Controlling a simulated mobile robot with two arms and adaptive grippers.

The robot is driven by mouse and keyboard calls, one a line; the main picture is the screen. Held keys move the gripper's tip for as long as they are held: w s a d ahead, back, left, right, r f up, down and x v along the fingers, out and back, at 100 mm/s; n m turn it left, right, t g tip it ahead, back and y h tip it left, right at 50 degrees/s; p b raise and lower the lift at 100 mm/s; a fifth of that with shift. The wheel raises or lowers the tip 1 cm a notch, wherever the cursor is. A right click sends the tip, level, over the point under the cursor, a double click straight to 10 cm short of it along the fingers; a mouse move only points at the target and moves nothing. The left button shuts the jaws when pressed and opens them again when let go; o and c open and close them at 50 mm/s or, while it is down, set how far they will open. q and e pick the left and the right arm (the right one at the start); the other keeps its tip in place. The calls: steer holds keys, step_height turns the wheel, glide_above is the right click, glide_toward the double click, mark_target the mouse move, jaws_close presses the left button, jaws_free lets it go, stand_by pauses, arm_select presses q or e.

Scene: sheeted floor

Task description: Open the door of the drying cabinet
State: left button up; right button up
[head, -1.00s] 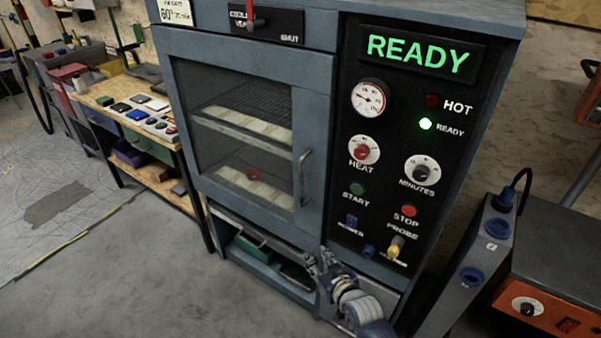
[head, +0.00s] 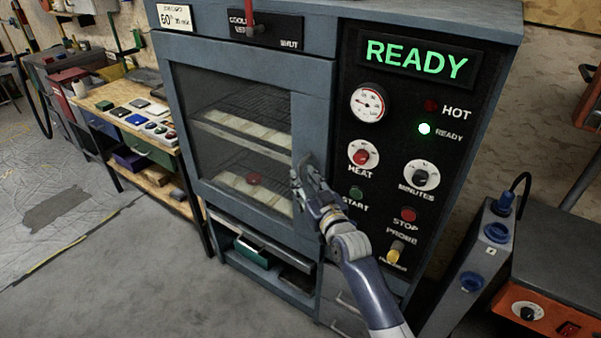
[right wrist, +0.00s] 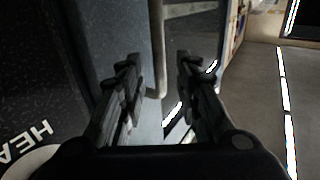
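The drying cabinet (head: 245,55) is blue-grey, with a glazed door (head: 312,115) that is shut. Through the glass I see wire racks with pale strips and a small red item. The door handle, a vertical metal bar at the door's right edge, is mostly hidden behind my right gripper (head: 304,178) in the head view. In the right wrist view the handle (right wrist: 158,50) stands ahead, between the lines of the two fingers. My right gripper (right wrist: 158,75) is open there, its fingers apart with nothing between them that I can see gripped. My left gripper is not in view.
The control panel (head: 400,150) right of the door shows READY, with knobs and buttons close to my right arm. A wooden bench (head: 105,95) with small items stands left. An orange-fronted unit (head: 545,310) stands at right. The floor before the cabinet is clear at left.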

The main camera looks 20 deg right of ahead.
mark_target(302, 176)
steer(key=shift+w+a, duration=0.15)
steer(key=shift+w, duration=1.4)
jaws_close()
